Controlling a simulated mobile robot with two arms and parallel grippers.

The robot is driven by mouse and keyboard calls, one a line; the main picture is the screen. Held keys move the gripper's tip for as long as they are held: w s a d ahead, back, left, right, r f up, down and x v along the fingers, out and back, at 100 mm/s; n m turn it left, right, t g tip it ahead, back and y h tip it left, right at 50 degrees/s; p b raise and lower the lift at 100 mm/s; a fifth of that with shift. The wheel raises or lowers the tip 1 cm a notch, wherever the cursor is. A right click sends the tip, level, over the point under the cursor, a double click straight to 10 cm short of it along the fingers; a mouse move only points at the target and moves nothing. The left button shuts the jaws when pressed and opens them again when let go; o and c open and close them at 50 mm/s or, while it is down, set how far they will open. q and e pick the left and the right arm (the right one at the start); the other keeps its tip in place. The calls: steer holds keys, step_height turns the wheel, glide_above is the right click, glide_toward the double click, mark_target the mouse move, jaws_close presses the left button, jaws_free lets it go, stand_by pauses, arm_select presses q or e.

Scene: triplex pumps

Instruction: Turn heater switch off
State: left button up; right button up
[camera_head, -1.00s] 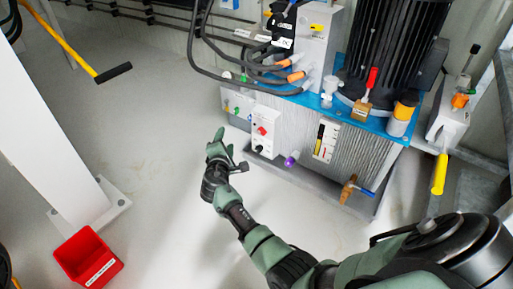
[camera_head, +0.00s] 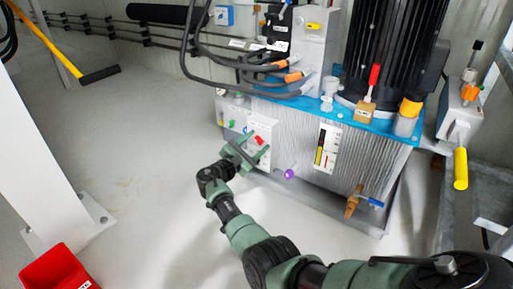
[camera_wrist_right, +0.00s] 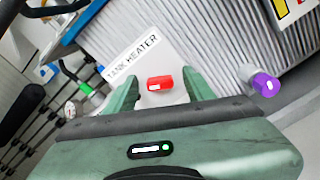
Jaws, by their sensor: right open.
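The tank heater box is a white panel (camera_head: 265,130) on the front left of the pump tank. Its red switch (camera_head: 259,140) shows just beyond my right gripper (camera_head: 247,150). In the right wrist view the red switch (camera_wrist_right: 160,84) lies between the two green fingers of my right gripper (camera_wrist_right: 160,88), beside the label "TANK HEATER" (camera_wrist_right: 132,58). The fingers are apart and hold nothing. Whether they touch the panel I cannot tell. My left gripper is not in view.
A purple knob (camera_head: 289,174) sits right of the panel, and a brass valve with a blue handle (camera_head: 355,200) lies further right. Green and blue buttons (camera_head: 232,124) are to the left. Black hoses (camera_head: 225,62) hang above. A red bin (camera_head: 55,270) stands on the floor.

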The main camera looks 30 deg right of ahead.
steer(key=shift+w+d, duration=0.1)
steer(key=shift+d, duration=0.05)
jaws_close()
steer(key=shift+m, duration=0.5)
steer(key=m, duration=0.4)
steer(key=shift+f+m, duration=0.1)
steer(key=shift+m, duration=0.2)
steer(key=m, duration=0.6)
steer(key=shift+s+f, duration=0.2)
steer(key=shift+m, duration=0.4)
jaws_free()
